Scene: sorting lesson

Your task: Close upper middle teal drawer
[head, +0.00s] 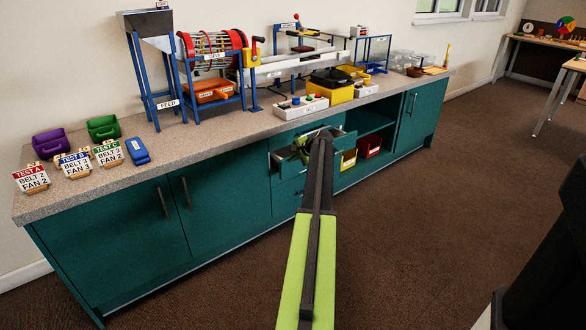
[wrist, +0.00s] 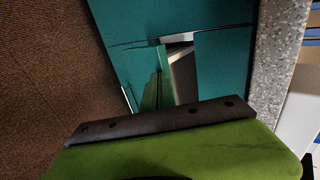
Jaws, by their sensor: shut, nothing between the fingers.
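The upper middle teal drawer (head: 289,169) stands pulled out a little from the counter, just under the worktop. Its open top and right side show in the head view. My gripper (head: 303,147) is at this drawer, over or against its front; my arm hides part of it, and I cannot tell whether they touch. The gripper is shut and empty. In the wrist view, teal panels (wrist: 225,65) fill the upper middle, with a dark gap between them. The green gripper (wrist: 158,90) reaches toward that gap.
The speckled worktop (head: 190,152) carries a blue-framed machine (head: 213,68), yellow bins (head: 338,92), a switch box (head: 300,107) and test signs (head: 75,163). Right of the drawer is an open shelf with a red bin (head: 369,146). Brown floor (head: 430,220) is clear in front.

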